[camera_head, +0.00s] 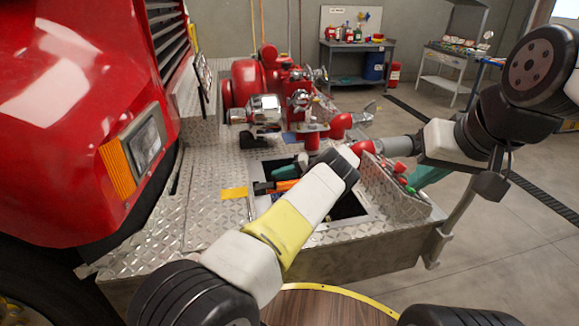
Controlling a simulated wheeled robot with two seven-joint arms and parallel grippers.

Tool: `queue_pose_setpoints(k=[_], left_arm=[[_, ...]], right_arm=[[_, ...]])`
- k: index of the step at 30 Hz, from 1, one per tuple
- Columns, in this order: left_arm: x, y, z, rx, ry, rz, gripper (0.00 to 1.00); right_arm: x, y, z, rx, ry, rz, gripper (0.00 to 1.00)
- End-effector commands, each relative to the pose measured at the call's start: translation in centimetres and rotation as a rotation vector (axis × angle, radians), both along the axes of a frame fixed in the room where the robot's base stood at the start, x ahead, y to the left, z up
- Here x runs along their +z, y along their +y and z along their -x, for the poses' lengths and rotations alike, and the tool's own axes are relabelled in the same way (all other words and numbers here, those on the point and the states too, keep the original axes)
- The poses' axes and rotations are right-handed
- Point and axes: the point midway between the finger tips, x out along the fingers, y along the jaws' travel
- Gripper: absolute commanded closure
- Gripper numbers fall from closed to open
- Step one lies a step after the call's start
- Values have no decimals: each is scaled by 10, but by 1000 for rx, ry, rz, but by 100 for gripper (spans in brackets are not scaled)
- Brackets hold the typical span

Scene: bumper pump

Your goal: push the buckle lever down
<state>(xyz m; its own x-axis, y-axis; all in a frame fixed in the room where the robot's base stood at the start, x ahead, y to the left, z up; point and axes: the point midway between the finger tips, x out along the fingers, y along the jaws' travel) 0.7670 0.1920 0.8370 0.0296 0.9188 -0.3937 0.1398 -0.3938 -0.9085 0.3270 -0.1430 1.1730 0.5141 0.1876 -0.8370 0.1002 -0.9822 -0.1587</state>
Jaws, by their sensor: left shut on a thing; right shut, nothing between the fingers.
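My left arm reaches in from the bottom left, and its end with the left gripper (346,157) lies over the far side of the open compartment (348,207) in the bumper deck. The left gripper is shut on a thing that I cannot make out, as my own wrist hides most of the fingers. My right gripper (370,148) comes in from the right, shut and empty, close beside the left one near red fittings. I cannot pick out the buckle lever; it may be hidden behind my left wrist.
The diamond-plate deck (205,205) carries a red and chrome pump (262,108). Orange and teal items (284,186) lie in the compartment. The red truck (75,100) blocks the left; floor is open at right.

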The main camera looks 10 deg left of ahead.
Motion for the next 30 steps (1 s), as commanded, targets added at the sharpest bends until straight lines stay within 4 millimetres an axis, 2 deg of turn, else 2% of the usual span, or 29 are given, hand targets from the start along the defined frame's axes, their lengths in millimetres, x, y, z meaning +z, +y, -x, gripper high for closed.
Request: queue_pose_setpoints(k=[1,5,6,9,24,30], left_arm=[[-12,-4,2,-6,7,21,100],[-13,-4,2,-6,9,21,100],[-13,-4,2,-6,9,21,87],[-12,-4,2,-6,9,20,67],[-6,-3,1,-5,4,12,67],[2,-23,1,-8,3,13,67]], right_arm=[[0,0,0,0,0,0,100],[0,0,0,0,0,0,100],[0,0,0,0,0,0,100],[0,0,0,0,0,0,100],[0,0,0,0,0,0,100],[0,0,0,0,0,0,100]])
